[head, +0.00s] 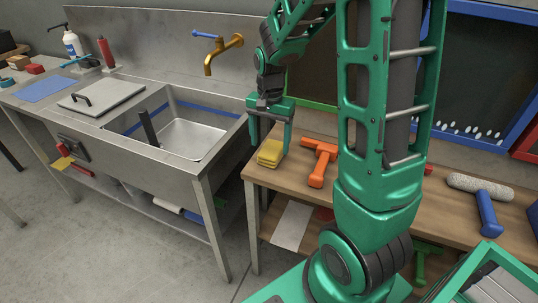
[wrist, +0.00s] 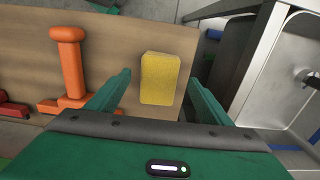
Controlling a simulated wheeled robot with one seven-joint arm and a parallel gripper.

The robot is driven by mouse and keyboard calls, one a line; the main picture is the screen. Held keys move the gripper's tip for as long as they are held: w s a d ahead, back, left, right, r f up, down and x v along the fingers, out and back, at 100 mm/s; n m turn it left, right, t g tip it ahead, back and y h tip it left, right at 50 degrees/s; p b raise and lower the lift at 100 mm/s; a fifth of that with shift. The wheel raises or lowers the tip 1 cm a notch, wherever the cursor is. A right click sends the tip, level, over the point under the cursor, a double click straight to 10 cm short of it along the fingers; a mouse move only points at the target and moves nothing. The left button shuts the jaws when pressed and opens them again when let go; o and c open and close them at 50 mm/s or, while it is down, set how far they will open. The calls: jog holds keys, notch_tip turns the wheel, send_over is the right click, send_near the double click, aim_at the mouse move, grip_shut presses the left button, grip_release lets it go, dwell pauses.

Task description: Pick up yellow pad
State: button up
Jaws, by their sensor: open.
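The yellow pad (head: 271,152) lies on the wooden workbench (head: 262,177), near its left end, beside the sink unit. It also shows in the wrist view (wrist: 160,78) as a yellow block with rounded corners. My gripper (head: 270,145) points down over the pad. Its two green fingers are spread apart and empty. In the wrist view the fingers of my gripper (wrist: 157,80) stand to the left and right of the pad, with gaps on both sides. I cannot tell how far the fingertips are above the bench top.
An orange T-shaped tool (head: 319,162) lies on the bench just right of the pad. A metal sink (head: 190,140) with a brass tap (head: 223,48) stands to the left, beyond a narrow gap. A blue-handled roller (head: 487,207) lies farther right on the bench.

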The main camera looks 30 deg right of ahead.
aim_at(270, 150)
notch_tip(270, 150, down, 4)
jog(key=shift+d+f, duration=0.1)
jog(key=shift+f, duration=0.1)
jog(key=c, duration=1.1)
jog(key=shift+r, duration=0.15)
jog(key=shift+r, duration=0.3)
jog(key=r, duration=0.3)
jog(key=shift+s+a+r, duration=0.1)
jog(key=shift+a+r, duration=0.2)
jog(key=shift+r, duration=0.1)
jog(key=s+a+r, duration=0.1)
jog(key=a+r, duration=0.1)
jog(key=a, duration=0.1)
jog(key=s+a+r, duration=0.2)
jog(key=a, duration=0.1)
jog(key=s+a+r, duration=0.2)
jog(key=a, duration=0.2)
jog(key=shift+r, duration=0.2)
